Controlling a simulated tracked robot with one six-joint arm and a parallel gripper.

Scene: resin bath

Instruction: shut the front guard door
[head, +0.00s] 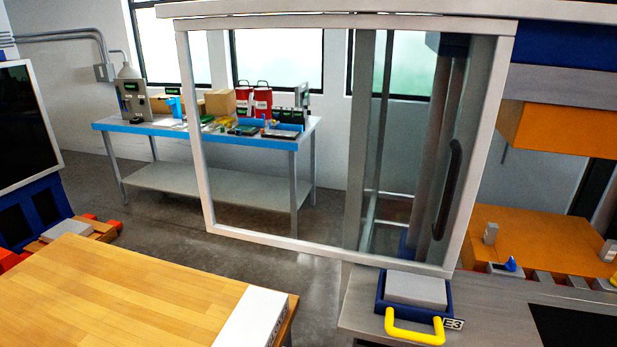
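The front guard door (330,249) is a large clear panel in a light grey frame, in the middle of the head view. It stands slid to the left, and its left part reaches out past the machine. A dark upright handle (447,190) is on its right side. To the right of the door the machine's front is open, with an orange upper block (560,130) and an orange bed (545,235) showing. My gripper is not in view, so its state and its distance from the handle are not shown.
A blue tray with a grey block (416,290) and a yellow handle (414,330) sits on the ledge below the door, beside an E3 label. A wooden table (130,290) is at front left. A loaded workbench (220,138) stands behind the door. Grey floor lies between.

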